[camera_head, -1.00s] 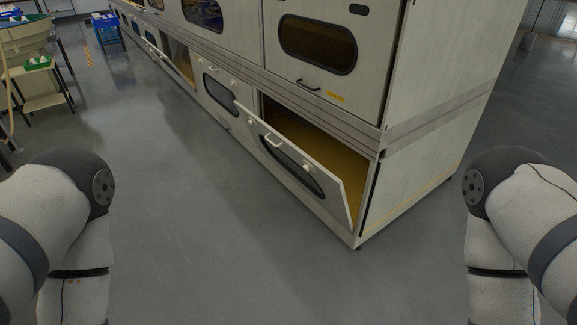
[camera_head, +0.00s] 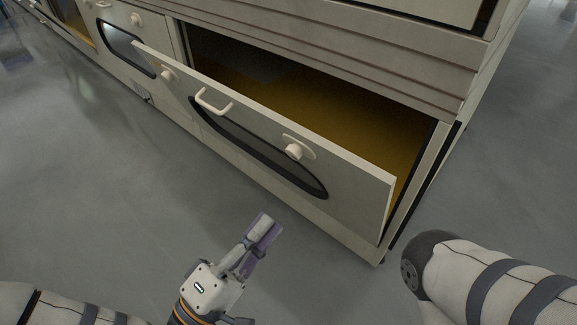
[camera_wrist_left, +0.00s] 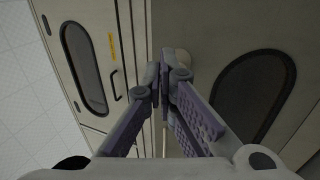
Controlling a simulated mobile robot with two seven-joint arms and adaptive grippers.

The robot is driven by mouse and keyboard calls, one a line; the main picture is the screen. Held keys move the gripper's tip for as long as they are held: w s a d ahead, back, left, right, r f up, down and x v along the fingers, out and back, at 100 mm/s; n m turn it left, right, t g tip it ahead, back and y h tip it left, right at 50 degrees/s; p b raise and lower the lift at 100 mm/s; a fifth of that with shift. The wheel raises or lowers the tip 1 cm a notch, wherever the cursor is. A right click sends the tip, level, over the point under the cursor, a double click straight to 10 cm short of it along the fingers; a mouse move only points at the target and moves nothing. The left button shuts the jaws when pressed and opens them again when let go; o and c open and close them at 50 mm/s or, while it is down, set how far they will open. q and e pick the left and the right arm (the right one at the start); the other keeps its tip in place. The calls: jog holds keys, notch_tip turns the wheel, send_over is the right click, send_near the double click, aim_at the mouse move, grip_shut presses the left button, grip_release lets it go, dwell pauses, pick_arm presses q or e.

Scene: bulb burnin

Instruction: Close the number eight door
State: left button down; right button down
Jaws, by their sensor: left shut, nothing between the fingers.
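A lower cabinet door (camera_head: 352,197) hangs tilted open, hinged along its bottom edge, with a white handle (camera_head: 213,102), round knobs and a dark oval window (camera_head: 259,150). No number is readable on it. The cabinet's yellowish inside shows behind it. My left gripper (camera_head: 263,230) is in front of the door, below its window, apart from it in the head view. Its purple-padded fingers are shut and empty; they also show in the left wrist view (camera_wrist_left: 164,78), with a door and dark window beyond. My right gripper is out of view; only part of my right arm shows.
A neighbouring lower door (camera_head: 128,48) with an oval window is at the upper left. The cabinet's ribbed ledge (camera_head: 330,50) runs above the opening. Grey floor (camera_head: 90,200) is clear in front and to the left.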

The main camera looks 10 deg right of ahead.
aim_at(328, 152)
pick_arm(q)
jog(key=x, duration=0.4)
jog(key=b+x, duration=0.1)
jog(key=x, duration=0.8)
jog(key=shift+s+d+r, duration=0.2)
jog(key=shift+d+r, duration=0.1)
jog(key=shift+d, duration=0.1)
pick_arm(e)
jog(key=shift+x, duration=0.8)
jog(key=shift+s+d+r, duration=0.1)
